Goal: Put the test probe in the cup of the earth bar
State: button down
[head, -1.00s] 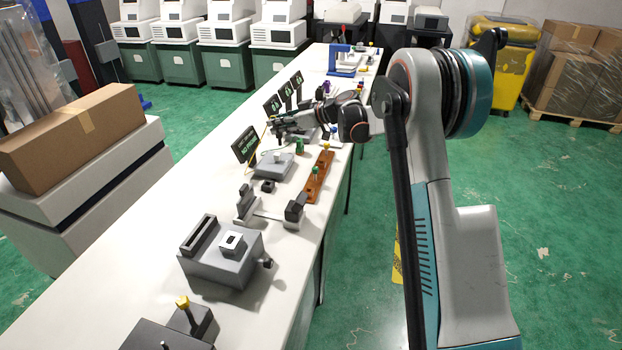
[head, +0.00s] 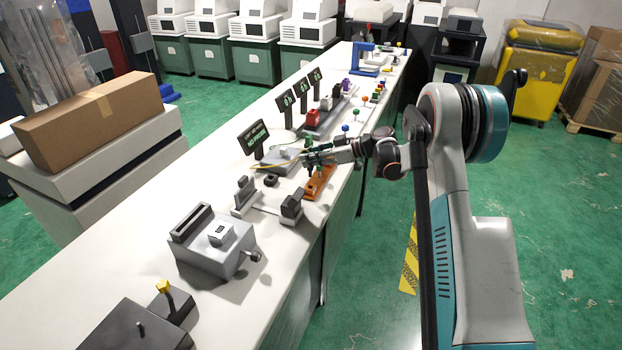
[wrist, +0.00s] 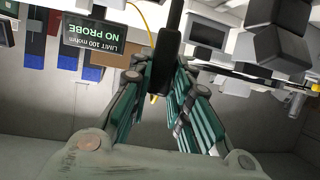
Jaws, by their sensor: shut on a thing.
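My gripper (head: 312,158) is over the orange-brown earth bar (head: 321,183) near the bench's right edge, in the head view. In the wrist view, my gripper's green-padded fingers (wrist: 165,85) are shut on a dark, long piece, the test probe (wrist: 165,62). A yellow cable shows beside it in the wrist view. The head view does not show the probe clearly. My gripper covers part of the bar, and its cup cannot be made out. The tester display (head: 253,138) stands behind the bar; in the wrist view its screen (wrist: 95,45) reads "NO PROBE", upside down.
A grey tester plate (head: 276,160) lies left of the bar. A grey fixture with black blocks (head: 265,205) and a grey machine (head: 213,245) stand nearer on the bench (head: 130,245). Several displays and coloured knobs stand farther back.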

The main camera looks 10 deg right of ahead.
aim_at(310, 176)
notch_tip(310, 176, down, 7)
jog(key=shift+r+b, duration=0.1)
jog(key=shift+b, duration=0.75)
jog(key=shift+r, duration=0.1)
jog(key=c, duration=1.9)
grip_release()
jog(key=shift+f, duration=0.2)
jog(key=o, duration=0.4)
jog(key=shift+r, duration=0.1)
